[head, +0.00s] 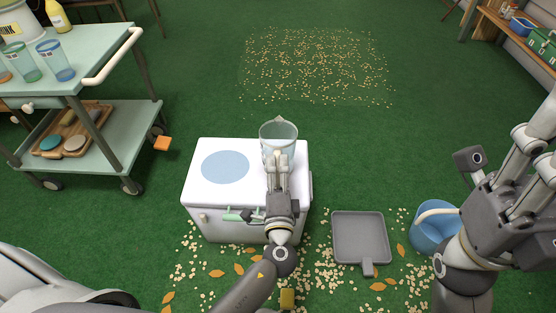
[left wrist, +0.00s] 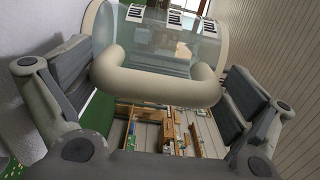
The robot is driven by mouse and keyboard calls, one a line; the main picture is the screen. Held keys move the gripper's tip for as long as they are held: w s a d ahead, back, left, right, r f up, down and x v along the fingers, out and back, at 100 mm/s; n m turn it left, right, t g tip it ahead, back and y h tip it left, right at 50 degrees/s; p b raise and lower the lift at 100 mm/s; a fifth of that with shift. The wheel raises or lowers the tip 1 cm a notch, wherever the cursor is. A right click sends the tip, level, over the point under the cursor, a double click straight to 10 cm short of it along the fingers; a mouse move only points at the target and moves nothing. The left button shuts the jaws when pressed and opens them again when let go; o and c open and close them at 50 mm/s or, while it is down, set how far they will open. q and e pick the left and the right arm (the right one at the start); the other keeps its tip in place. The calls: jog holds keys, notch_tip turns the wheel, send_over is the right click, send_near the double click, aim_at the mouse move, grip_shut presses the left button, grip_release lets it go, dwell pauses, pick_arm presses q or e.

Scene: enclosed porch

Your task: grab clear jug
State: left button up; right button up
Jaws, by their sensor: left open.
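The clear jug (head: 279,131) stands upright on the right part of a white cooler's lid (head: 245,190). My left gripper (head: 279,163) is at the jug's near side, partly hiding its lower part. In the left wrist view the jug's body (left wrist: 160,45) fills the upper middle. Its pale, thick handle (left wrist: 155,85) lies between the two spread fingers of my left gripper (left wrist: 150,88). There is visible space between the handle and each finger. My right gripper (head: 520,165) is at the right edge, away from the jug, and partly cut off; its opening is unclear.
A blue round patch (head: 225,167) marks the lid's left half. A cart (head: 100,55) with cups stands at left. A grey dustpan (head: 361,232) and blue bucket (head: 432,232) are right of the cooler, among scattered flakes and leaves. Green floor beyond is mostly open.

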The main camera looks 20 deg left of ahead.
pick_arm(q)
jog(key=shift+r, duration=0.1)
jog(key=c, duration=0.8)
